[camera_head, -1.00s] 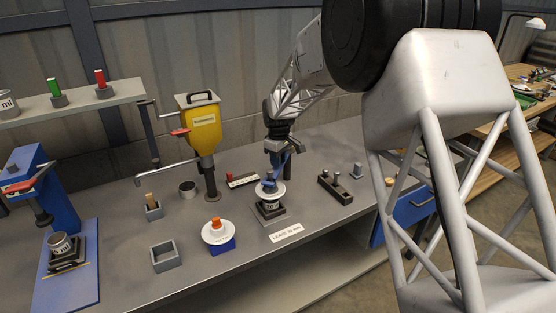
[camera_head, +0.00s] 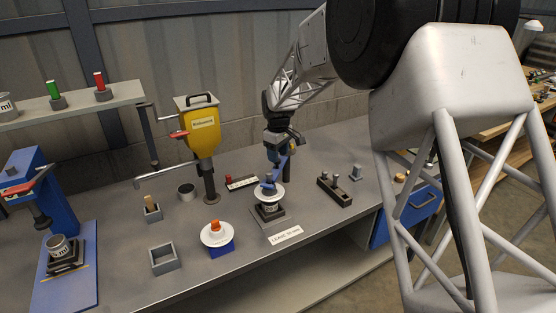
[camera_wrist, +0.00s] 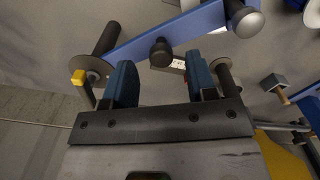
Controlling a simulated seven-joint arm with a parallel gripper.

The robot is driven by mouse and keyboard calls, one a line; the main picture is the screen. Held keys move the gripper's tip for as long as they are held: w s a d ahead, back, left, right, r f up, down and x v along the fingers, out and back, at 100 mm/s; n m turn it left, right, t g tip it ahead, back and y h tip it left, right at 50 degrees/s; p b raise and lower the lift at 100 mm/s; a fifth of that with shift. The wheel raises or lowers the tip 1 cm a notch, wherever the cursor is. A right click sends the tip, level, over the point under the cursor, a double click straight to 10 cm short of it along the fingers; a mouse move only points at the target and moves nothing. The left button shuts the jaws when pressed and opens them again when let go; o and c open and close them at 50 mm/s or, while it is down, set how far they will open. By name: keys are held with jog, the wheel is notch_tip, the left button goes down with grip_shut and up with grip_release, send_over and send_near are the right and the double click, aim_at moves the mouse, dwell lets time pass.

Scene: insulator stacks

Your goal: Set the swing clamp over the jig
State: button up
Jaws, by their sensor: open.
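The swing clamp has a blue arm (camera_head: 277,174) on a dark upright post (camera_head: 287,172). In the head view its free end appears above a white disc (camera_head: 276,197) on the dark jig (camera_head: 267,217); the height gap is hard to judge. In the wrist view the blue arm (camera_wrist: 200,28) crosses the top, with a black knob (camera_wrist: 160,53) midway and a silver-tipped black pad (camera_wrist: 245,20) at its right end. My gripper (camera_head: 278,148) is above the clamp. Its blue fingers (camera_wrist: 162,80) are apart, either side of the knob, not visibly touching it.
A yellow hopper (camera_head: 201,133) stands left of my gripper. A white disc with an orange top (camera_head: 214,233) sits on a blue block. A dark block with pegs (camera_head: 334,190) is to the right. A sign (camera_head: 285,235) lies in front of the jig. A blue press (camera_head: 25,180) stands far left.

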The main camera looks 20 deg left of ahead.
jog(key=shift+r, duration=2.1)
jog(key=shift+d+r, duration=0.15)
jog(key=shift+d, duration=0.05)
jog(key=s+d+r+m, duration=0.2)
jog(key=s+d+r, duration=0.3)
jog(key=d, duration=0.4)
jog(key=s+d+r+m+t, duration=0.1)
jog(key=s+d+r+m, duration=0.2)
jog(key=s+d, duration=0.55)
jog(key=s+d+r+m, duration=0.2)
jog(key=s+d+r, duration=0.3)
jog(key=d, duration=0.4)
jog(key=s+d+f+m, duration=0.1)
jog(key=s+d, duration=0.4)
jog(key=s, duration=0.5)
jog(key=s+d+f+m+t, duration=0.1)
jog(key=s+d+m, duration=0.3)
jog(key=s, duration=0.6)
jog(key=s+d+f+m, duration=0.2)
jog(key=s+d+f, duration=0.1)
jog(key=s+d, duration=0.4)
jog(key=s, duration=0.3)
jog(key=shift+t, duration=0.3)
